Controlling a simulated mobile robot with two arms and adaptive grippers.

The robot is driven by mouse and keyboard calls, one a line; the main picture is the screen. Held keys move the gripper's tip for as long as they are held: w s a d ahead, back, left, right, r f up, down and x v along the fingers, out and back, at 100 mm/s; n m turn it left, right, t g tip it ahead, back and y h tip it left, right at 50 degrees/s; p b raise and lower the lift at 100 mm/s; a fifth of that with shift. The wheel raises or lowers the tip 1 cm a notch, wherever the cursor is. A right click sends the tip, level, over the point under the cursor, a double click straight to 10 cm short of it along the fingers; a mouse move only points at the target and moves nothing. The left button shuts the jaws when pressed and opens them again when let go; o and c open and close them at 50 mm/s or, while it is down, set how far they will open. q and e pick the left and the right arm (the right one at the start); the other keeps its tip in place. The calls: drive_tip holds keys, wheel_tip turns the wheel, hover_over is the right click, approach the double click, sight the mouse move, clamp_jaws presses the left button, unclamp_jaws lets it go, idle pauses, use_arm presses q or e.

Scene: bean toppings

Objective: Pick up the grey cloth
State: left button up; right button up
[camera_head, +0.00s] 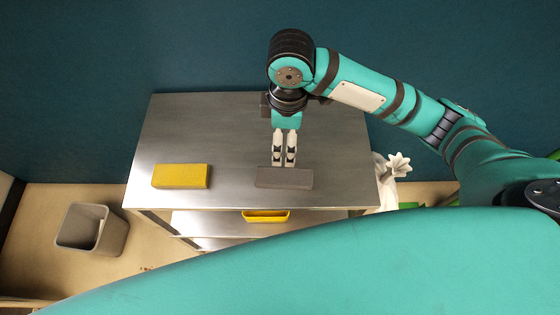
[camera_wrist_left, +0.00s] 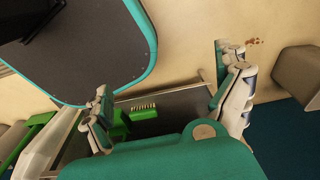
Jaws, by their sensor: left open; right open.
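The grey cloth (camera_head: 284,179) lies as a flat grey block near the front edge of the metal table (camera_head: 215,120), right of its middle. My right gripper (camera_head: 284,163) points down at the cloth's back edge, its fingers open a little with nothing seen between them. I cannot tell whether the fingertips touch the cloth. My left gripper (camera_wrist_left: 163,82) shows in the left wrist view, its fingers wide open and empty. The cloth is not seen in that view.
A yellow block (camera_head: 181,176) lies on the table's left front. A yellow tray (camera_head: 266,216) sits on the shelf below. A grey bin (camera_head: 92,229) stands on the floor at left. A white crumpled object (camera_head: 390,172) is right of the table. A green brush (camera_wrist_left: 128,118) shows in the wrist view.

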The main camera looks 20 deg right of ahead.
drive_tip(key=p, duration=0.2)
hover_over(285, 175)
wheel_tip(285, 175, down, 10)
drive_tip(key=shift+w+d+f, duration=0.15)
drive_tip(key=shift+f, duration=0.85)
drive_tip(key=f, duration=0.2)
drive_tip(key=f+p, duration=0.1)
drive_tip(key=shift+a+f, duration=0.2)
drive_tip(key=shift+f, duration=0.15)
use_arm(q)
drive_tip(key=r, duration=0.1)
drive_tip(key=s+r, duration=0.1)
drive_tip(key=r, duration=0.1)
drive_tip(key=shift+s+a, duration=0.1)
drive_tip(key=shift+a, duration=0.1)
use_arm(e)
drive_tip(key=shift+f, duration=0.5)
